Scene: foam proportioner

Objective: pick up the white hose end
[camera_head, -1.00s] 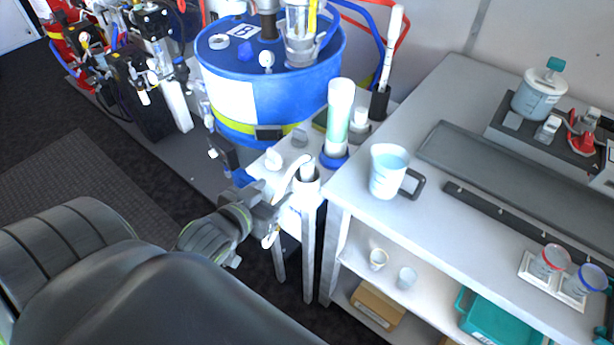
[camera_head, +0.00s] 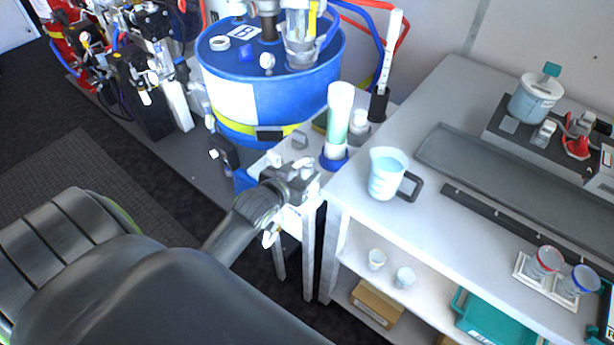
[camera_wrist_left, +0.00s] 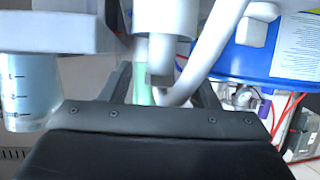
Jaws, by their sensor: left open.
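The white hose (camera_wrist_left: 208,58) shows in the left wrist view as a curved tube, its lower bend between the two dark fingers of my left gripper (camera_wrist_left: 162,82). A white cylindrical holder (camera_wrist_left: 165,18) is just beside it. I cannot tell whether either finger touches the hose. In the head view my left gripper (camera_head: 298,182) is at the small white stand beside the blue drum and covers most of the hose end. The left gripper is open. My right gripper is in neither view.
The blue drum (camera_head: 262,98) stands behind the gripper. A clear tube with green contents (camera_head: 338,122) in a blue base is close to its right. A beaker with a dark handle (camera_head: 386,174) is on the white bench (camera_head: 450,225). Dark floor lies to the left.

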